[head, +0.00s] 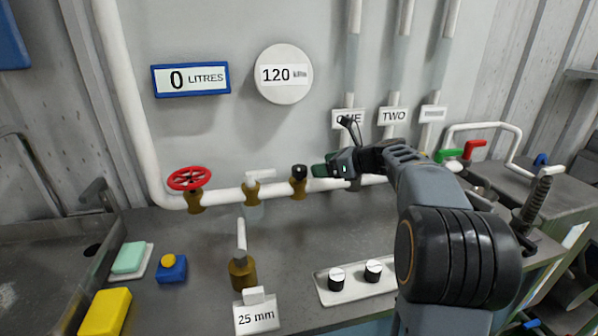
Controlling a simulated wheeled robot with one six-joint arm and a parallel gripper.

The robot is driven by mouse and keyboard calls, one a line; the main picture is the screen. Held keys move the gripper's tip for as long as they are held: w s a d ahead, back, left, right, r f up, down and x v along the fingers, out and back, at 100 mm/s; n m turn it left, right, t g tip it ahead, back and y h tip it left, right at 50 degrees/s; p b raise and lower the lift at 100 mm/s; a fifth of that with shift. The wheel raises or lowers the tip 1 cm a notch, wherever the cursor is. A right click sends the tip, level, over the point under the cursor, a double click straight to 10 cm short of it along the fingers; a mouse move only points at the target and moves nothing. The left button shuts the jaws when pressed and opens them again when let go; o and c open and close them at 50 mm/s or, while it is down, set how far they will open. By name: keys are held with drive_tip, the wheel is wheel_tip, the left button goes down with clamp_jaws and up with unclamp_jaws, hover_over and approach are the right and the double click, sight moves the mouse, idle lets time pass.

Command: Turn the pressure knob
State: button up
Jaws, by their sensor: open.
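A small black knob (299,171) tops a brass fitting on the white horizontal pipe, below the round gauge (284,74) that reads 120. Two black knobs with white tops, a left one (337,278) and a right one (373,270), sit on a pale plate on the bench. No label tells which is the pressure knob. My gripper (325,167) is open, just right of the black knob on the pipe, and points left towards it. I cannot tell whether it touches the knob. My arm hides part of the pipe and the plate's right end.
A red handwheel (189,178) and a white-handled valve (255,188) sit left along the pipe (225,194). A brass valve (242,271) stands behind the "25 mm" sign (256,313). Labels hang above my gripper. Red and green handles are at right.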

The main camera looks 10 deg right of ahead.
sight(301, 168)
drive_tip(key=x, duration=0.9)
drive_tip(key=shift+f, duration=0.1)
drive_tip(key=c, duration=0.9)
